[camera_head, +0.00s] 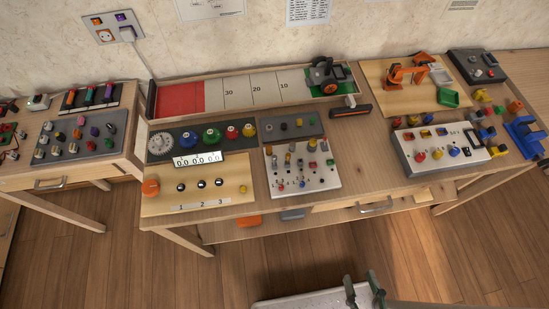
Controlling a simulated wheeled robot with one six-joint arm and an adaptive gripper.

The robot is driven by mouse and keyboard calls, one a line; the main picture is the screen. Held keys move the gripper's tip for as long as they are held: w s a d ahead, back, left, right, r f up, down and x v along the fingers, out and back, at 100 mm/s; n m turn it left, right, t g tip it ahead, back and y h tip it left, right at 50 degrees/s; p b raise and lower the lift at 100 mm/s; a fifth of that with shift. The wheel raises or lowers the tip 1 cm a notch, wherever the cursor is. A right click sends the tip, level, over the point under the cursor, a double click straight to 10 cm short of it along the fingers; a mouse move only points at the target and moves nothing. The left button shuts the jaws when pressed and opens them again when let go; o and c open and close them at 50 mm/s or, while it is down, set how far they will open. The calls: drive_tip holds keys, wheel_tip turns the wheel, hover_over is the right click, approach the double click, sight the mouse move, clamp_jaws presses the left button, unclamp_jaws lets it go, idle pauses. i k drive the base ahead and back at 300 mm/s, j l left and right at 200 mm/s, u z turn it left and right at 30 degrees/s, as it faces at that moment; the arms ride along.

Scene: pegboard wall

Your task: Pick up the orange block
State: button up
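Several orange things are in view, and I cannot tell for sure which is the orange block. A small blocky orange piece (515,106) lies at the right end of the table near a blue holder. A rounded orange piece (150,187) sits at the left edge of the wooden board marked 1, 2, 3. Another orange piece (248,221) lies on the shelf below the tabletop. My gripper (364,283) is low in the picture, in front of the table and far from all of these. Its two dark fingers stand apart with nothing seen between them.
The wooden table (357,159) holds a peg panel (330,182), a white panel with coloured blocks (470,154), a numbered lane (241,94) and an orange toy arm (408,71). A blue holder (524,136) stands at the right. The floor (150,260) in front is clear.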

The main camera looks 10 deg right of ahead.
sight(516, 106)
drive_tip(key=z, duration=1.45)
drive_tip(key=l+u, duration=0.1)
drive_tip(key=u, duration=0.4)
drive_tip(key=l+u, duration=0.4)
drive_tip(key=l, duration=0.2)
drive_tip(key=k+l+u, duration=0.1)
drive_tip(key=l+u, duration=0.3)
drive_tip(key=l, duration=0.2)
drive_tip(key=k+l, duration=0.1)
drive_tip(key=l, duration=0.3)
drive_tip(key=k+l, duration=0.15)
drive_tip(key=l, duration=0.3)
drive_tip(key=k+l, duration=0.1)
drive_tip(key=l, duration=0.3)
drive_tip(key=k+l+u, duration=0.1)
drive_tip(key=l, duration=0.35)
drive_tip(key=i, duration=0.1)
